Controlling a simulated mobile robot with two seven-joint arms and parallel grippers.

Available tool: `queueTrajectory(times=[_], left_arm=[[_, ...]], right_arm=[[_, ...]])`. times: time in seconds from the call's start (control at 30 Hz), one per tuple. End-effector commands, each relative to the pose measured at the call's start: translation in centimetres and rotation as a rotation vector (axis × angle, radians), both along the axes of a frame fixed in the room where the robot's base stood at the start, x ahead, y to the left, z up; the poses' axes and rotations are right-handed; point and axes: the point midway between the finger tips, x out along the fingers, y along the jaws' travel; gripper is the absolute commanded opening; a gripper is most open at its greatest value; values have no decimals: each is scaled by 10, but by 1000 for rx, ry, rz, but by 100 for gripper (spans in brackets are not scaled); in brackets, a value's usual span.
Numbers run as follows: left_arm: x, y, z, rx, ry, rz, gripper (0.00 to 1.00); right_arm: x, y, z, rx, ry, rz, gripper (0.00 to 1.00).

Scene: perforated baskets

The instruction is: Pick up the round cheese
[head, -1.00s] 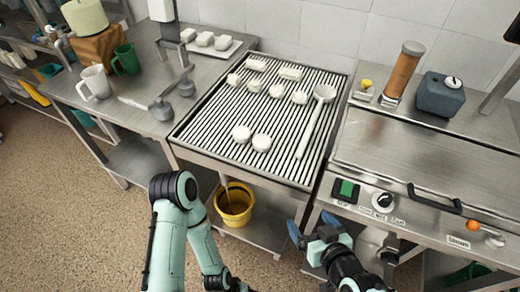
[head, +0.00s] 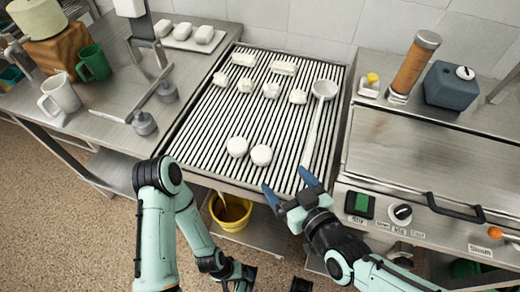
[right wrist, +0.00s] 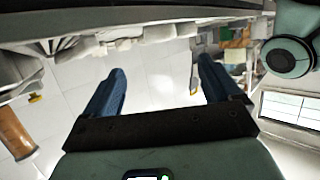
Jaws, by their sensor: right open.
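Several white cheeses lie on a slatted draining table (head: 200,133). Two rounded ones, the left front cheese (head: 237,146) and the right front cheese (head: 261,155), sit side by side near its front. My right gripper (head: 287,182) is open at the table's front edge, in front of and right of the front pair. In the right wrist view its blue fingers (right wrist: 162,66) are apart with nothing between them. My left arm reaches down at the bottom; its jaws are unclear.
A white ladle (head: 314,125) lies along the right side of the slats. A steel appliance (head: 400,150) with knobs and a handle stands to the right. A yellow bucket (head: 231,212) is below. Mugs and a tray of white blocks (head: 180,42) are on the left counter.

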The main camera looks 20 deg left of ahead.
Motion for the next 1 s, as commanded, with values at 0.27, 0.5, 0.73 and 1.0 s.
queueTrajectory(times=[0.27,0.5,0.73,1.0], left_arm=[[-1,0,0,0,3,0,90],[0,0,0,0,-1,1,90],[1,0,-2,1,-3,1,90],[1,0,-3,1,-5,2,90]], right_arm=[[33,32,-15,-1,0,2,90],[45,43,-20,0,-1,1,90],[65,64,-33,-3,0,3,90],[79,76,-37,0,0,1,90]])
